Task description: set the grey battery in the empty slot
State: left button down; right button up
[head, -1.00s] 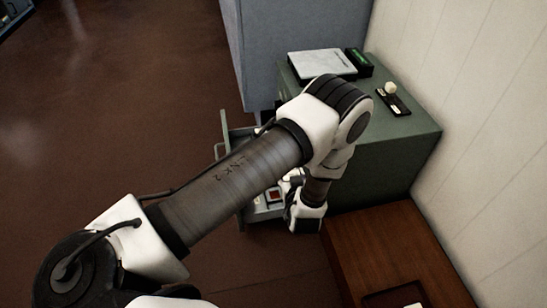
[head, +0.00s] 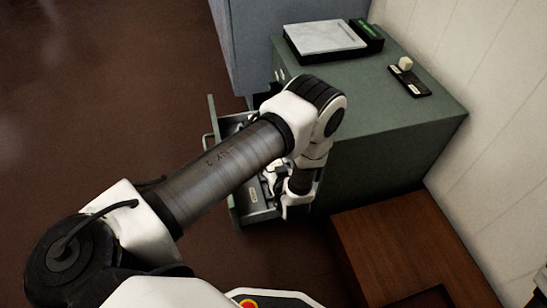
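My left arm reaches from the lower left to the open drawer (head: 262,214) of the green cabinet (head: 390,140). My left gripper (head: 272,182) is low at the drawer, mostly hidden behind my own wrist, and I cannot see whether its fingers are open or shut. A small pale label or piece (head: 254,195) shows inside the drawer beside the gripper. I cannot make out the grey battery or the empty slot; the arm covers much of the drawer. My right gripper is out of view.
On the cabinet top stand a scale with a pale plate (head: 324,37) and green display (head: 366,30), and a black strip (head: 411,82) with a cream knob (head: 405,63). A brown wooden table (head: 395,240) with a dark recess is at lower right. Open floor lies left.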

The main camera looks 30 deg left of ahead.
pick_arm(q)
jog(key=shift+f+b, duration=1.45)
jog(key=shift+f, duration=1.55)
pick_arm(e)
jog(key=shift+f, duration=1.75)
pick_arm(q)
jog(key=shift+c, duration=1.8)
grip_release()
jog(key=shift+s+d+r+p, duration=0.15)
jog(key=shift+d+r+p, duration=0.1)
jog(key=shift+r+p, duration=0.25)
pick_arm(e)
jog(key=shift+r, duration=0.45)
pick_arm(q)
jog(key=p+v, duration=0.6)
jog(key=v, duration=0.5)
jog(key=shift+s, duration=0.15)
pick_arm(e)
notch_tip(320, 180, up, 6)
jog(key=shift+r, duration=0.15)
pick_arm(q)
jog(key=shift+d+f, duration=0.1)
